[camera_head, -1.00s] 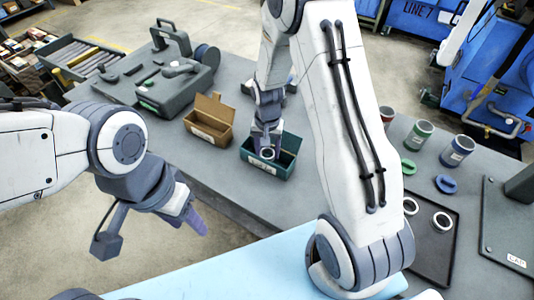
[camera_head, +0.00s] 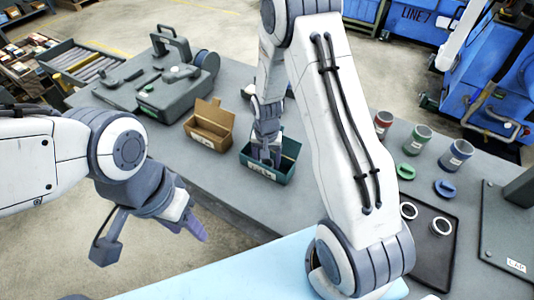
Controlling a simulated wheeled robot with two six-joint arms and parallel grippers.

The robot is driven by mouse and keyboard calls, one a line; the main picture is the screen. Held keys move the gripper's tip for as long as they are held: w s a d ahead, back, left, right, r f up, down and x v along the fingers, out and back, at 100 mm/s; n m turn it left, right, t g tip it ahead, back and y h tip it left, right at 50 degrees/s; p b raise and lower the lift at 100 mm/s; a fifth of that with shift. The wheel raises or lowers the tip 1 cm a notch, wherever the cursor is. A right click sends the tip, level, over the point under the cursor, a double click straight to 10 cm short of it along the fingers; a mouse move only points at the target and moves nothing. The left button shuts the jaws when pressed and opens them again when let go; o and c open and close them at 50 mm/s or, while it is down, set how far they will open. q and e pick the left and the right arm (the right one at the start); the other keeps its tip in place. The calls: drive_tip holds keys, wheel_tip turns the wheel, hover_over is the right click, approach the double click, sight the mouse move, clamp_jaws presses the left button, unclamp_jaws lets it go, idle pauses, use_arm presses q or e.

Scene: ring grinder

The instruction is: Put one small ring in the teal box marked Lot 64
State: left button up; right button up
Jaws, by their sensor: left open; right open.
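The teal box (camera_head: 264,173) stands on the grey table with a pale label on its front, too small to read. My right gripper (camera_head: 269,160) points down into it, open, with its fingertips inside the opening. I see no ring between its fingers, and the box floor is mostly hidden by the fingers and front wall. My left gripper (camera_head: 196,222) is open and empty, off the table's front edge.
A brown box (camera_head: 209,128) with a raised flap stands left of the teal one. Red (camera_head: 383,124), green (camera_head: 417,139) and blue (camera_head: 456,155) canisters stand at right.

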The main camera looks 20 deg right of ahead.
wheel_tip(320, 180, up, 12)
drive_tip(key=f+b, duration=0.1)
drive_tip(key=b, duration=0.1)
drive_tip(key=s+a+r+n, duration=0.5)
drive_tip(key=s+a+r, duration=0.25)
drive_tip(key=a, duration=0.25)
drive_tip(key=s+a+r+n, duration=0.1)
drive_tip(key=s+n, duration=0.3)
drive_tip(key=s, duration=0.4)
drive_tip(key=s+a+r+n+y, duration=0.1)
drive_tip(key=s+a+n, duration=0.2)
drive_tip(key=s, duration=0.5)
drive_tip(key=shift+s+n, duration=0.15)
drive_tip(key=shift+n, duration=0.45)
